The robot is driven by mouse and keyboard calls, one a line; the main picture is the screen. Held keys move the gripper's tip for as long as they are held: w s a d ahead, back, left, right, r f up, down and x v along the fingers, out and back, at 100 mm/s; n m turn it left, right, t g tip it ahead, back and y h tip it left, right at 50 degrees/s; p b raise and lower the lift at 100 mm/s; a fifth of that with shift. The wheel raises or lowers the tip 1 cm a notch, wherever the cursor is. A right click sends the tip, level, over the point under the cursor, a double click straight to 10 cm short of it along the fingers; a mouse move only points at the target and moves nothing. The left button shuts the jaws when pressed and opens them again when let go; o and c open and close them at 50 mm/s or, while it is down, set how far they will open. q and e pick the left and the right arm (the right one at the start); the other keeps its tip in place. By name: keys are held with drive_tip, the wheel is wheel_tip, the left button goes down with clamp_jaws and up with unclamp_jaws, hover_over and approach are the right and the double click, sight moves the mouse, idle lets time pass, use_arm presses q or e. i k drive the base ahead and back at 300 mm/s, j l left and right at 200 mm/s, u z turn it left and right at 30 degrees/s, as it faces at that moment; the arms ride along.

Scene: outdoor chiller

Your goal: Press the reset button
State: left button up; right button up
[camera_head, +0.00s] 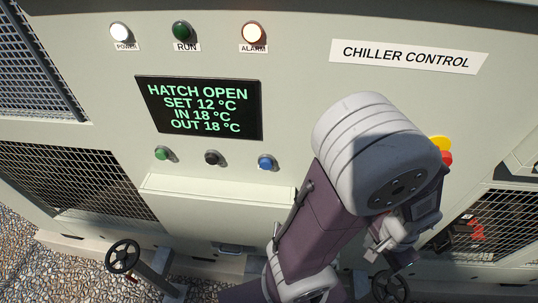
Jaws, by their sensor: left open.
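Three push buttons sit in a row under the display: a green button (162,154), a black button (212,158) and a blue button (266,162). I see no readable labels on them, so I cannot tell by text which one is reset. My left gripper (382,246) is open, low and to the right of the buttons, at the end of my bent arm. It is apart from all three buttons, and its jaws show small and partly against my own arm. My right gripper is not in view.
The display (200,107) reads HATCH OPEN, SET 12, IN 18, OUT 18 °C. The POWER lamp (121,32) and ALARM lamp (253,32) look lit; the RUN lamp (182,31) is dark green. A red-and-yellow knob (441,146) is partly hidden by my arm. A handwheel (122,256) stands lower left.

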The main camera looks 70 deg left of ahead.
sight(266, 164)
drive_tip(key=k+u, duration=0.1)
drive_tip(key=u, duration=0.75)
drive_tip(key=k+j+u, duration=0.1)
drive_tip(key=u, duration=0.35)
drive_tip(key=j+u, duration=0.15)
drive_tip(key=u, duration=0.3)
drive_tip(key=j+u, duration=0.1)
drive_tip(key=u, duration=0.35)
drive_tip(key=k+j, duration=0.05)
